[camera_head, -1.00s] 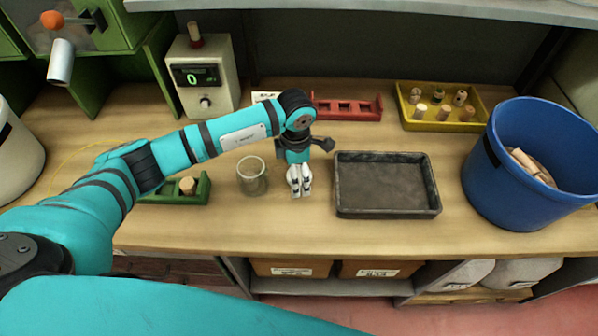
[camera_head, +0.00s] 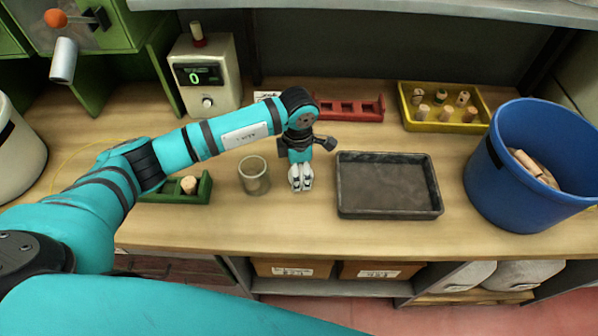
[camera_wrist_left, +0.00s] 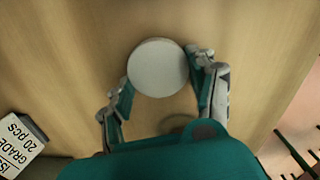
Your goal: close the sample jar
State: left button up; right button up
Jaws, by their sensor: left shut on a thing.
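The sample jar (camera_head: 254,177), an open-topped translucent beige cup, stands upright on the bench near the front. My left gripper (camera_head: 301,178) points down just right of the jar, apart from it. In the left wrist view its fingers (camera_wrist_left: 164,88) are shut on a pale round piece (camera_wrist_left: 158,68), seen from its flat face. I cannot tell for sure whether this is a stopper. A faint ring shows partly behind the gripper there. A cork stopper (camera_head: 189,184) stands in the green holder (camera_head: 205,190) left of the jar. My right gripper does not show.
A dark empty tray (camera_head: 387,210) lies to the right of the gripper. Behind are a red rack (camera_head: 350,115) with empty holes and a yellow tray (camera_head: 405,117) with several stoppers. A blue bin (camera_head: 510,180) stands far right, a display box (camera_head: 220,95) at the back left.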

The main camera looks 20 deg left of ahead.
pick_arm(q)
jog(key=shift+w+r+b, duration=0.1)
jog(key=shift+r+b, duration=0.25)
jog(key=shift+r, duration=0.3)
jog(key=shift+s+r+b, duration=0.55)
jog(key=shift+r+b, duration=0.05)
jog(key=shift+r, duration=0.3)
jog(key=s+b, duration=0.1)
jog(key=s, duration=0.3)
jog(key=s+d+r+b, duration=0.1)
jog(key=s, duration=0.4)
jog(key=s+d+b, duration=0.1)
jog(key=s, duration=0.4)
jog(key=shift+s+r+b, duration=0.1)
jog(key=shift+r+b, duration=0.15)
jog(key=shift+b, duration=0.05)
jog(key=shift+s+r, duration=0.1)
jog(key=shift+s, duration=0.3)
